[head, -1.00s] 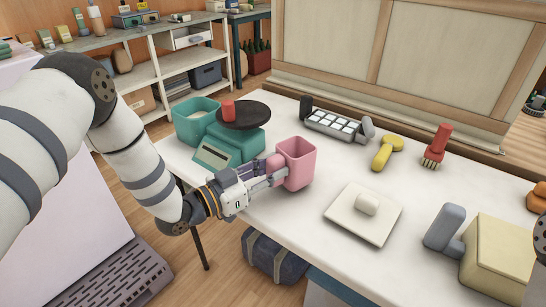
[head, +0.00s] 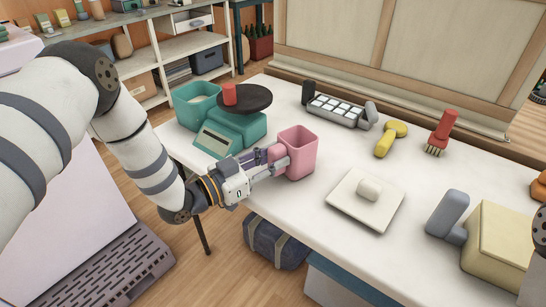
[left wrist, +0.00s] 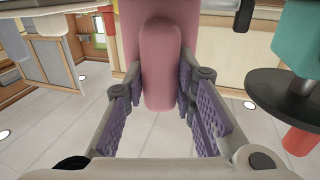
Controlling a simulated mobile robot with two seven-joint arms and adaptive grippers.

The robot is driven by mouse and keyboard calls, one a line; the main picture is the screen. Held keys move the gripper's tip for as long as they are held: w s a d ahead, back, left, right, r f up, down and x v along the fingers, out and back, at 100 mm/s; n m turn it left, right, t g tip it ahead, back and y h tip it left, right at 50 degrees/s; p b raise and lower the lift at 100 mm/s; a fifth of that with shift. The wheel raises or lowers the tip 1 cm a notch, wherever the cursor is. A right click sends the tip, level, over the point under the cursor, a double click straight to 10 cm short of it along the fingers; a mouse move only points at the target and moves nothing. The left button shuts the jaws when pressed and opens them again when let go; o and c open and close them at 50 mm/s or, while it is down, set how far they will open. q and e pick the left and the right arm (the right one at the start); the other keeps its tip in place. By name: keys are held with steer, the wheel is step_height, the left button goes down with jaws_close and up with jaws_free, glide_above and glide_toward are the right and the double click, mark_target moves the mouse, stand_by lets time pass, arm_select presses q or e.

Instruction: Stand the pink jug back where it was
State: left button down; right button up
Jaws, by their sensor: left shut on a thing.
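The pink jug (head: 300,150) is upright at the left-middle part of the white table, its open top showing in the head view. My left gripper (head: 272,160) comes at it from the left and is shut on its handle side. In the left wrist view the jug's rounded pink handle (left wrist: 162,75) sits between the purple finger pads (left wrist: 163,95). Whether the jug's base touches the table cannot be told for sure. My right gripper is not in view.
A teal scale (head: 232,120) with a dark round plate and a red weight stands left of the jug. A white lidded dish (head: 345,215) lies to its right. A button panel (head: 335,112), yellow tool (head: 385,145) and red brush (head: 440,135) lie farther back. Table between them is clear.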

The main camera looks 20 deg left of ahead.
arm_select(q)
steer(key=shift+f, duration=0.15)
steer(key=c, duration=1.2)
jaws_free()
steer(key=shift+c, duration=0.2)
steer(key=shift+s+a, duration=0.1)
steer(key=v, duration=1.1)
steer(key=shift+s+a, duration=0.2)
steer(key=shift+s, duration=0.1)
